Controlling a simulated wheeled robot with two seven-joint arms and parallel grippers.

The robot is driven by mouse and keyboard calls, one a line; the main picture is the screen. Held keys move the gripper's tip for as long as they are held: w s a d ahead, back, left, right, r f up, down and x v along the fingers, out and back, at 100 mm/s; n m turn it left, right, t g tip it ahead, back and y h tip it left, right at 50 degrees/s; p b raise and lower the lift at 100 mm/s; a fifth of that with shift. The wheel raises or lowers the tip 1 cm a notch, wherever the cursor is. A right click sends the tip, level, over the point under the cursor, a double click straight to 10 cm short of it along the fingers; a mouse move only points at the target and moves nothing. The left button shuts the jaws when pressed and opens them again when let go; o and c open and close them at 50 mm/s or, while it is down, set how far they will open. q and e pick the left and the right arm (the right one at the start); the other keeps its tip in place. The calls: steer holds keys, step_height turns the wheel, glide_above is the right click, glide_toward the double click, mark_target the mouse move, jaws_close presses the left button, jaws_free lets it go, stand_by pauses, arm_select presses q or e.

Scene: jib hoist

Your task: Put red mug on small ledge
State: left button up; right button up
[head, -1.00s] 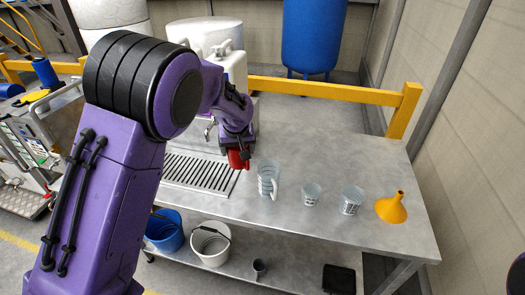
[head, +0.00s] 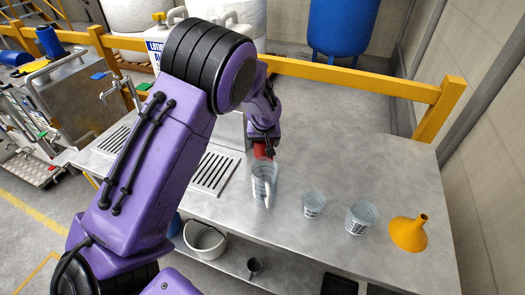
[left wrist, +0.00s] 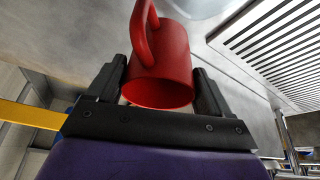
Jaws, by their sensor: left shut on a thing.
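The red mug (head: 262,152) is between the fingers of my left gripper (head: 265,141), just behind the clear measuring jug in the head view. Only a small part of it shows there. In the left wrist view the red mug (left wrist: 163,62) fills the space between the two black fingers of my left gripper (left wrist: 160,88), with its handle toward the upper left. The gripper is shut on the mug's body. I cannot make out which surface is the small ledge. My right gripper is not in view.
The steel bench (head: 300,235) carries a clear jug (head: 264,182), two clear beakers (head: 313,204) and an orange funnel (head: 409,233) toward the right. A slatted drain grate (head: 214,172) is left of the mug. A yellow rail (head: 350,80) runs behind. Bare bench lies behind the beakers.

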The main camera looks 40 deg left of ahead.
mark_target(264, 153)
arm_select(q)
steer(key=f, duration=0.3)
steer(key=f+p, duration=0.1)
steer(key=f, duration=0.1)
steer(key=shift+w+f, duration=0.3)
steer(key=shift+w, duration=0.05)
steer(key=shift+s, duration=0.2)
steer(key=shift+f, duration=0.1)
steer(key=o, duration=0.9)
steer(key=shift+w, duration=0.1)
